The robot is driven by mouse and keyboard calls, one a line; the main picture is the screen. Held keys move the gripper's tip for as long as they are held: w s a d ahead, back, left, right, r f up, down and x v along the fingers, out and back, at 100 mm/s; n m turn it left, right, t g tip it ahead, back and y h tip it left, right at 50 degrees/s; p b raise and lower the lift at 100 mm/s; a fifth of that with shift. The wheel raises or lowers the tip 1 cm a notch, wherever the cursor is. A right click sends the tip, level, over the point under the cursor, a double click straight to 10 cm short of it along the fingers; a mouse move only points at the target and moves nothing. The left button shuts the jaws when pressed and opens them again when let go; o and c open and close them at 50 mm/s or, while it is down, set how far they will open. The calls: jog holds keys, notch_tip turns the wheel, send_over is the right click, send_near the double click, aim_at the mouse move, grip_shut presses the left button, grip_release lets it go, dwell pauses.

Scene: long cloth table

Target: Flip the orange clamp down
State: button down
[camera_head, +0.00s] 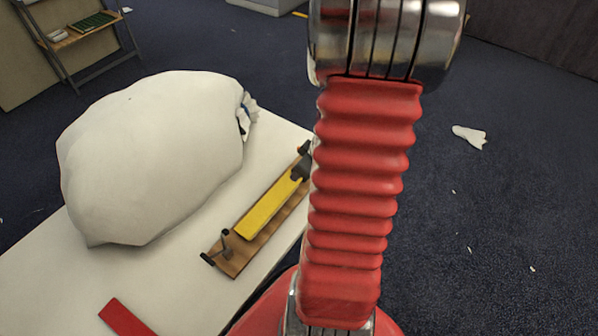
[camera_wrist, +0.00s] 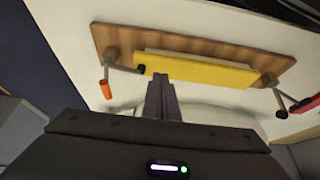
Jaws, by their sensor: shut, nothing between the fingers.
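In the wrist view, the orange-tipped clamp (camera_wrist: 107,82) is at the left end of a wooden board (camera_wrist: 205,44). Its handle sticks out past the board's edge and ends in an orange grip. A yellow bar (camera_wrist: 200,69) lies along the board. The gripper is not seen in the head view.
In the head view, the board (camera_head: 226,267) lies on a white table (camera_head: 40,285) near its right edge. A large white sack-like bundle (camera_head: 150,155) stands close to its left. A red strip (camera_head: 126,318) lies in front. My red arm hides part of the view.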

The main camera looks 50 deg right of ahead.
jog(key=s+a+r, duration=0.2)
jog(key=shift+a+r, duration=0.15)
jog(key=shift+r, duration=0.15)
dwell(0.8)
jog(key=s+a+r+m, duration=0.1)
jog(key=a+r, duration=2.1)
jog(key=a, duration=0.3)
jog(key=shift+s+a+r+h, duration=0.25)
jog(key=shift+s+h, duration=0.05)
jog(key=shift+s, duration=0.05)
